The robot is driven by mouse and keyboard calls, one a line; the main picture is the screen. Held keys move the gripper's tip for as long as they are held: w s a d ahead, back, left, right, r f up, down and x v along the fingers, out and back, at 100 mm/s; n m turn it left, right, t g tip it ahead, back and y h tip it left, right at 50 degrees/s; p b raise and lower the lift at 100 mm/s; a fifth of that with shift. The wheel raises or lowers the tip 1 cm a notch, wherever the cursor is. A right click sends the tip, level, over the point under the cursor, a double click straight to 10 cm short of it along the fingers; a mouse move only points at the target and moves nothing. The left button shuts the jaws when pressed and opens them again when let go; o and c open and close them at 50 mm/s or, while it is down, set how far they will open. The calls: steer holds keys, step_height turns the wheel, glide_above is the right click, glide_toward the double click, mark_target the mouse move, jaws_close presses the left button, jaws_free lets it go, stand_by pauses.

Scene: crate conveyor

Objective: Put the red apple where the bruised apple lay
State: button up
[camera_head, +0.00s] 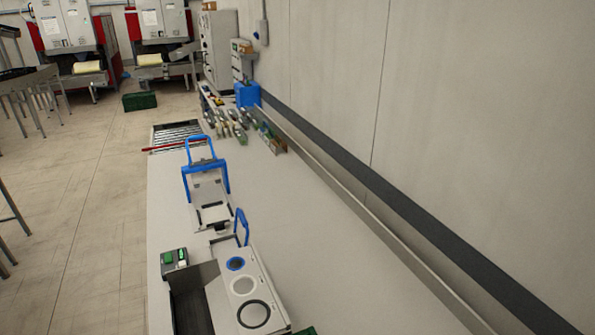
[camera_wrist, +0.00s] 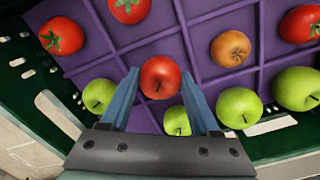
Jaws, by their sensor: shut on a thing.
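In the wrist view, my gripper (camera_wrist: 159,75) is shut on a red apple (camera_wrist: 160,77), held between the tips of its two blue fingers. Below it is a purple divider tray (camera_wrist: 195,18) in a dark green crate (camera_wrist: 20,85). A brownish apple (camera_wrist: 231,48) lies in a compartment to the right of the held apple; whether it is the bruised one I cannot tell for sure. The held apple appears above the tray; its exact height is unclear. My gripper does not show in the head view.
Several green apples (camera_wrist: 239,107) and red tomatoes (camera_wrist: 62,35) fill other compartments. In the head view, a long pale worktop (camera_head: 330,270) holds a plate with round holes (camera_head: 243,285), a blue-handled device (camera_head: 207,190) and a button box (camera_head: 174,262). A wall runs along the right.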

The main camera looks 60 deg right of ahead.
steer(key=o, duration=1.4)
steer(key=shift+o, duration=0.2)
step_height(320, 180, up, 5)
steer(key=p, duration=0.5)
steer(key=shift+r, duration=0.1)
steer(key=shift+r+p, duration=0.55)
steer(key=shift+r, duration=0.4)
